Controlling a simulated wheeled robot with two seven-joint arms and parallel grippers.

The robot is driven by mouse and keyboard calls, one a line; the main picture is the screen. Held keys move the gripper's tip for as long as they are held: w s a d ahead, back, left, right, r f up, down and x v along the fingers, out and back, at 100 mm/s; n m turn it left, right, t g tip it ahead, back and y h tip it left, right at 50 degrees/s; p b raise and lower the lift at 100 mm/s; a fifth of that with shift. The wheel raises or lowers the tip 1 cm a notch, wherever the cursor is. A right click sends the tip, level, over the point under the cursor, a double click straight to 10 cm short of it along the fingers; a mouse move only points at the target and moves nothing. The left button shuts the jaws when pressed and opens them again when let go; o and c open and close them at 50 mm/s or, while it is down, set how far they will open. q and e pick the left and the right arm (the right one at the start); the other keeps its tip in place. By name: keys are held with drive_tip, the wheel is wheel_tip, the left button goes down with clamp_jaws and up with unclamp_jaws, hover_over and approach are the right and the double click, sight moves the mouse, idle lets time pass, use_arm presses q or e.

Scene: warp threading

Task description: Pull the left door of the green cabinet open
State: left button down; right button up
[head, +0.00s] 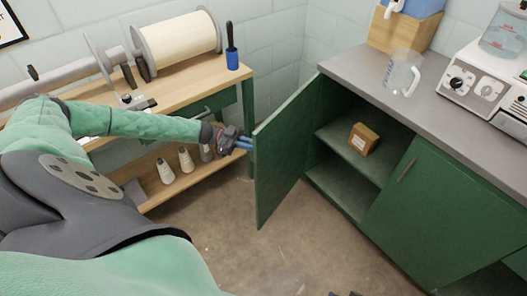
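The green cabinet (449,198) stands at the right. Its left door (286,155) is swung well open, standing out from the front with its free edge toward me. My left gripper (245,144) is at that free edge, on the door's outer side, with its blue-grey fingers pointing at it. The left door's handle is not visible, and I cannot tell whether the fingers touch or hold anything. Dark tips at the bottom edge (345,294) may be my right gripper, almost wholly out of frame.
The open compartment holds a small brown box (363,139) on its shelf (345,148). The right door (420,208) is shut. A clear pitcher (402,73) and a white appliance (486,82) stand on the grey counter. A wooden workbench (190,89) is at the left. The floor between is clear.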

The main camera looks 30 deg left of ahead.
use_arm(q)
drive_tip(key=shift+w+a, duration=0.15)
drive_tip(key=shift+a, duration=0.55)
use_arm(e)
drive_tip(key=shift+f, duration=0.85)
drive_tip(key=shift+s, duration=0.15)
use_arm(q)
drive_tip(key=c, duration=1.6)
unclamp_jaws()
use_arm(e)
drive_tip(key=shift+s+r, duration=0.1)
drive_tip(key=shift+r, duration=0.05)
use_arm(q)
drive_tip(key=shift+r, duration=0.1)
use_arm(e)
drive_tip(key=shift+w, duration=0.2)
